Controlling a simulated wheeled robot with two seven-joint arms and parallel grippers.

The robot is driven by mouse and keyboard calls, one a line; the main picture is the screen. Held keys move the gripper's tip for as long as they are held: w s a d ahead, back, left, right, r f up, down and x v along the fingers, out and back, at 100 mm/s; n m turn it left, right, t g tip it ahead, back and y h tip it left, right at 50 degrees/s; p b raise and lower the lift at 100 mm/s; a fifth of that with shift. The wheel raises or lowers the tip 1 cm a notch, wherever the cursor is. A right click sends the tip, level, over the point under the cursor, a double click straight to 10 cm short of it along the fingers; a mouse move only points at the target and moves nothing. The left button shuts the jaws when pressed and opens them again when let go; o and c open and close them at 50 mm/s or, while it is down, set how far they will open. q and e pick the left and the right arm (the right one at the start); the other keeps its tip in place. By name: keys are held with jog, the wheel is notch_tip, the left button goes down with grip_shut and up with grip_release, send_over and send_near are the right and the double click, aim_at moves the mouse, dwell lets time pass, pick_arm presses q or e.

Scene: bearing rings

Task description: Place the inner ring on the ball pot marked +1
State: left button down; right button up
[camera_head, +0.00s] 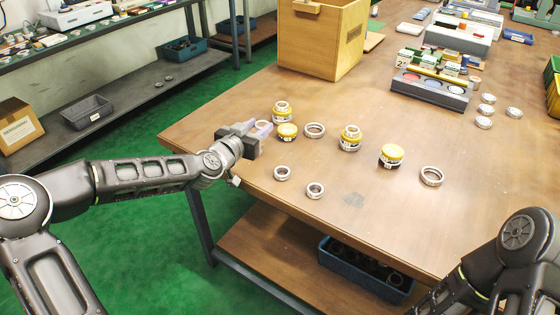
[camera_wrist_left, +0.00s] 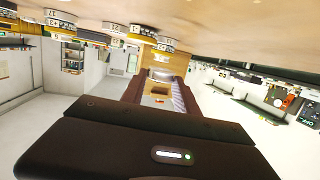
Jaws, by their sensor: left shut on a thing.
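My left gripper (camera_head: 263,128) is at the table's left edge, shut on a small pale ring (camera_head: 262,125) that its fingers partly hide. In the left wrist view the fingers (camera_wrist_left: 160,92) show end-on. Yellow-topped ball pots stand close by: one behind the gripper (camera_head: 281,112) with a ring on top, one just right of the fingertips (camera_head: 287,132), one in the middle (camera_head: 350,138) with a ring on top, and one further right (camera_head: 391,156) with a bare yellow top. My right gripper is out of view.
Loose rings lie on the table (camera_head: 235,165): one behind (camera_head: 314,130), two in front (camera_head: 282,173) (camera_head: 315,190), one at right (camera_head: 431,177). A wooden box (camera_head: 318,45) and a grey tray (camera_head: 431,90) stand farther back. The front middle is clear.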

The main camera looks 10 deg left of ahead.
pick_arm(q)
jog(key=s+d+r+m+g+h, duration=0.1)
jog(key=d+r+m+g+h, duration=0.1)
jog(key=d+r+m+h, duration=0.2)
jog(key=shift+d+h, duration=0.25)
jog(key=shift+h, duration=0.45)
jog(key=shift+f, duration=0.15)
send_over(274, 155)
jog(key=shift+f, duration=2.45)
jog(key=shift+f+b, duration=0.35)
jog(key=shift+f, duration=1.95)
jog(key=shift+f, duration=0.1)
